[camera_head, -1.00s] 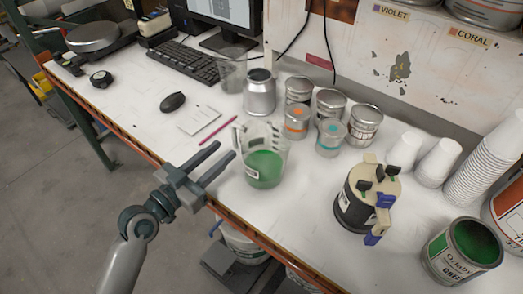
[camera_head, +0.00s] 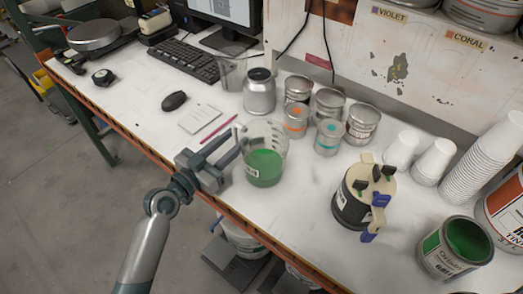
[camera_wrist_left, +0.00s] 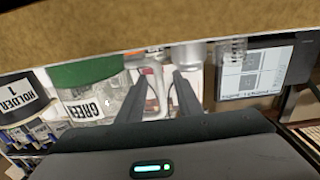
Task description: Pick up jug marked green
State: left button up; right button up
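The clear jug (camera_head: 264,168), with green liquid in its lower part, stands upright on the white table. Its GREEN label shows in the left wrist view (camera_wrist_left: 92,106). My left gripper (camera_head: 236,143) is at the jug's handle side, low over the table's front edge. In the left wrist view my left gripper (camera_wrist_left: 160,85) is open, and the pale jug handle shows between its two fingers. I cannot tell whether the fingers touch it. My right gripper is not in view.
The black holder (camera_head: 352,197) with clips stands right of the jug. Several small cans, including an orange-marked can (camera_head: 295,121), stand behind it. Paper cups (camera_head: 402,150) are at right.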

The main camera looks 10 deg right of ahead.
aim_at(234, 128)
pick_arm(q)
jog(key=shift+w+d, duration=0.5)
grip_shut()
jog(key=shift+r, duration=0.1)
jog(key=shift+r, duration=0.35)
jog(key=shift+r, duration=1.6)
jog(key=s+d+r+b, duration=0.2)
jog(key=s+d+r, duration=0.3)
jog(key=d, duration=0.5)
jog(key=shift+s+r, duration=0.35)
jog(key=shift+r, duration=0.6)
jog(key=shift+r, duration=0.1)
